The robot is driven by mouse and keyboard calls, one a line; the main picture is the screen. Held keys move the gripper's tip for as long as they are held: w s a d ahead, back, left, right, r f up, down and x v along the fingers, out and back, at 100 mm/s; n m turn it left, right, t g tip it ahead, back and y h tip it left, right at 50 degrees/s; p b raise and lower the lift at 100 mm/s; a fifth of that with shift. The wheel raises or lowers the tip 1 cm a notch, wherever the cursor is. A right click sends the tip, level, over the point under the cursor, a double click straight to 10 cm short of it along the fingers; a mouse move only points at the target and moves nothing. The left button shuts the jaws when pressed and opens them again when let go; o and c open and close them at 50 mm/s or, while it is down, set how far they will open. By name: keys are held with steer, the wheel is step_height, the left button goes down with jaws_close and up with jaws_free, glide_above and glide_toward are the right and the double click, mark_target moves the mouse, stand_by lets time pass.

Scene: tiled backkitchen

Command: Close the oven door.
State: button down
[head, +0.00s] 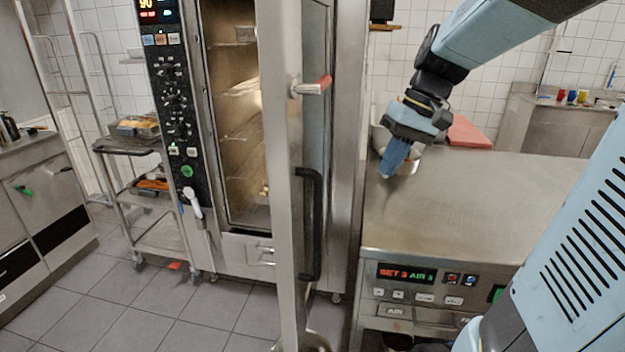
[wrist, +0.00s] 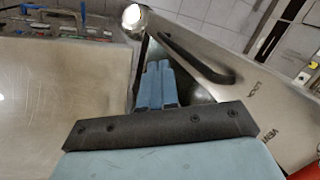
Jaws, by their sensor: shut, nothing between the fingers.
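The oven (head: 230,255) stands at the middle left in the head view, with a black control panel on its left. Its door (head: 287,200) is open and swung out toward me, seen nearly edge-on. The door has a black handle (head: 310,225) and a red-tipped metal latch (head: 312,87). My gripper (head: 390,170) is shut and empty, above the steel counter to the right of the door. In the wrist view the shut blue fingers (wrist: 156,88) point toward a steel panel with a black handle (wrist: 198,58), apparently the door. I cannot tell whether they touch it.
The steel counter (head: 480,200) with a lit control panel fills the right. A bowl and a red board (head: 468,132) are at its back. A trolley (head: 150,220) with trays stands left of the oven. Tiled floor (head: 110,300) is clear at front left.

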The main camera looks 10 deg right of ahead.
steer(key=w+d+f+n+g+y, duration=0.15)
steer(key=w+y, duration=0.35)
steer(key=w, duration=0.6)
steer(key=s+a+r+x, duration=0.1)
steer(key=x, duration=1.1)
steer(key=shift+a+g, duration=0.35)
steer(key=shift+a, duration=0.1)
steer(key=shift+r, duration=0.1)
